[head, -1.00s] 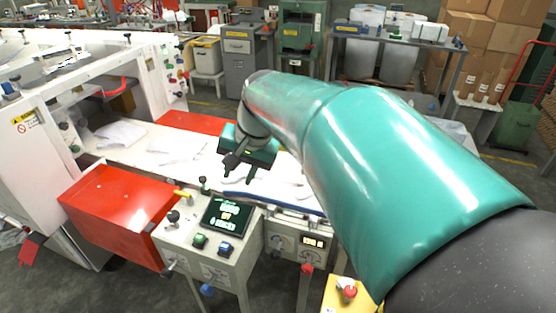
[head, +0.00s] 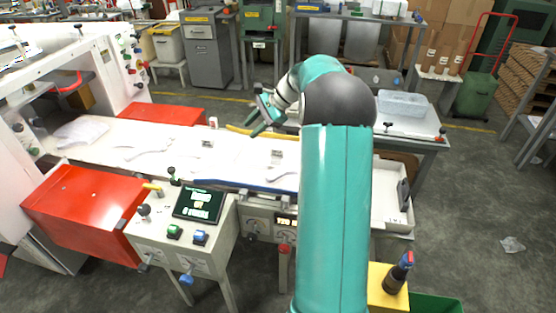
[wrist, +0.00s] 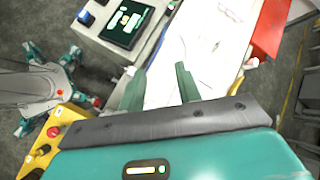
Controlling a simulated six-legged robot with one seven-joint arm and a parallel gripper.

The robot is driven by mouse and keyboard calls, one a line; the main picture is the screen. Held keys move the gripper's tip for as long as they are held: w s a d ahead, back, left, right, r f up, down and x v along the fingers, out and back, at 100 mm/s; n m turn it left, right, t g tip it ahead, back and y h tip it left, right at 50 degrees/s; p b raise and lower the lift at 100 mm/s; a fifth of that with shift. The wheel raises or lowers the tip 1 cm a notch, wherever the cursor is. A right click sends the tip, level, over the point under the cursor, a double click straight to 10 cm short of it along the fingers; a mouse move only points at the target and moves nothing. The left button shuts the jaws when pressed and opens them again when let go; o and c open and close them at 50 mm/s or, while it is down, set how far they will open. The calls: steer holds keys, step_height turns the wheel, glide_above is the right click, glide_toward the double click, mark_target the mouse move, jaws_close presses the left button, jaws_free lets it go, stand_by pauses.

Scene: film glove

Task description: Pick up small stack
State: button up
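Flat, pale, thin pieces lie on the white conveyor bed (head: 205,165). One pale piece (head: 150,150) lies near its middle, and a crumpled white pile (head: 82,132) lies at its left end. I cannot tell which of these is the small stack. My gripper (head: 264,120) hangs above the far side of the bed in the head view. In the wrist view, its two green fingers (wrist: 160,86) stand apart with nothing between them, over the white bed surface (wrist: 195,50).
A control box with a screen (head: 198,204) and a red cover (head: 85,208) stand on the bed's near side. A clear bin (head: 403,104) sits on a table at right. Open floor lies at right.

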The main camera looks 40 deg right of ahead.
steer(key=s+d+f+m+t+y, duration=0.1)
steer(key=s+d+f+m+t, duration=0.15)
steer(key=d+f+m, duration=0.5)
steer(key=s+d+f+m+t+y, duration=0.1)
steer(key=s+d+f+m+t, duration=0.15)
steer(key=d+f, duration=0.9)
steer(key=n, duration=0.1)
glide_toward(272, 157)
steer(key=w+a, duration=0.4)
steer(key=w, duration=0.1)
steer(key=shift+w, duration=0.15)
steer(key=shift+r+t, duration=0.1)
steer(key=shift+t, duration=0.2)
jaws_close()
